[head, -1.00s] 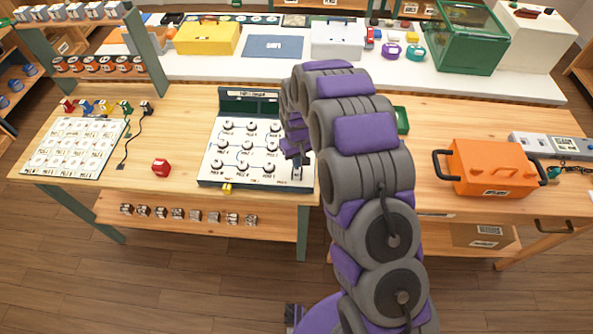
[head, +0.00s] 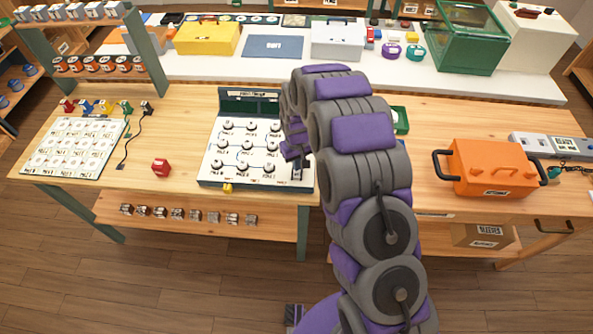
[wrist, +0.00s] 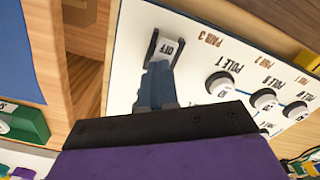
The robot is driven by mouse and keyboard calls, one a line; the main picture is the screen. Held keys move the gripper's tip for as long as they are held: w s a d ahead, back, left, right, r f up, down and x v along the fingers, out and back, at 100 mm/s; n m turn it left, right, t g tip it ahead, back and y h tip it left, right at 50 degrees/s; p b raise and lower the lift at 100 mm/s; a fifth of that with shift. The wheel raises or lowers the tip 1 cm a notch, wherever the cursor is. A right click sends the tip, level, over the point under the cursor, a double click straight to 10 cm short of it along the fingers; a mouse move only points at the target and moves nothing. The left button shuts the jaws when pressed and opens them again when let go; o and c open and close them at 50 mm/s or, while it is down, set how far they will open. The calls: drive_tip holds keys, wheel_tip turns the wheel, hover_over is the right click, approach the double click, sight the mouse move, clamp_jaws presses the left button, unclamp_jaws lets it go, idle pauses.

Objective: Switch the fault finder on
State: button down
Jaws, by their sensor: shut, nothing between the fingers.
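The fault finder is a white panel (head: 209,167) with rows of round black-and-white knobs and a dark green raised back. It lies on the wooden table. In the wrist view, the panel (wrist: 130,75) shows pole and pair labels. A switch (wrist: 169,47) with the label OFF and a dark frame sits near the panel's edge. My gripper (wrist: 158,82) is shut and empty, its fingertips right at the switch; I cannot tell whether they touch it. In the head view my gripper (head: 297,170) is at the panel's right front corner, partly hidden by my arm.
An orange case (head: 492,169) stands to the right. A green tray (head: 401,121) is partly behind my arm. The wood left of the panel is mostly clear.

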idle(0.3)
drive_tip(key=shift+r+p, duration=1.05)
drive_tip(key=shift+r, duration=2.4)
